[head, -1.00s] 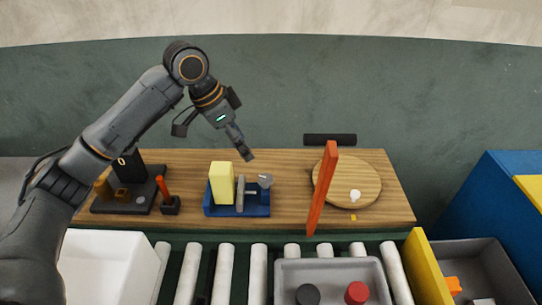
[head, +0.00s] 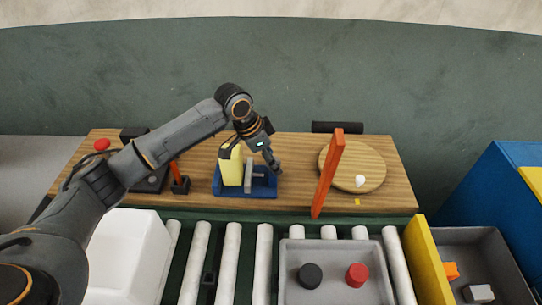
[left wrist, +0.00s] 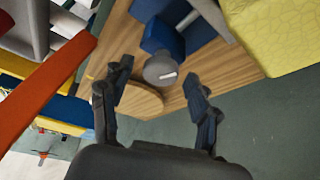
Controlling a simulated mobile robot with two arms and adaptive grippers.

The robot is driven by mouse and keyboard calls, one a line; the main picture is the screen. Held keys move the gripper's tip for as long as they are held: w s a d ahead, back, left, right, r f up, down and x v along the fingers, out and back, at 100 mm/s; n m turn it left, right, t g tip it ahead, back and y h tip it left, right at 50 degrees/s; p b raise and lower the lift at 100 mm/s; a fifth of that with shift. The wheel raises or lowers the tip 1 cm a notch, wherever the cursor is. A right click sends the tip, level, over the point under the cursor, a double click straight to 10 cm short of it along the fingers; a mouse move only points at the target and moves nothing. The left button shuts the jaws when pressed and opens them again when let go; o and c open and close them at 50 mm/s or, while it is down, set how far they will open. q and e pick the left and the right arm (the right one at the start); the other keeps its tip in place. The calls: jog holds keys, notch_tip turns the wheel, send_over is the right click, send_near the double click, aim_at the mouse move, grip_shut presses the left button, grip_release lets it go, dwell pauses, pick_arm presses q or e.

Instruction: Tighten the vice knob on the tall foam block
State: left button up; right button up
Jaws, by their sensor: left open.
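The tall yellow foam block (head: 231,170) stands upright in the blue vice (head: 245,192), beside the grey jaw plate (head: 248,177). In the left wrist view the block (left wrist: 285,35) is at the upper right and the blue vice (left wrist: 165,35) at the top. The round grey vice knob (left wrist: 160,70), with a white mark on its face, shows there between my fingers. My left gripper (head: 272,166) is over the vice's right end and covers the knob in the head view. In the wrist view the gripper (left wrist: 156,78) is open, its fingers apart on either side of the knob; contact cannot be told.
An orange-red upright board (head: 328,172) stands right of the vice, beside a round wooden board (head: 372,170) with a white knob. A black stand with an orange handle (head: 175,172) is left of the vice. A roller conveyor with a grey tray (head: 335,290) runs in front.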

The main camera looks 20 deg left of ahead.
pick_arm(q)
jog(key=c, duration=1.2)
jog(key=shift+o, duration=0.2)
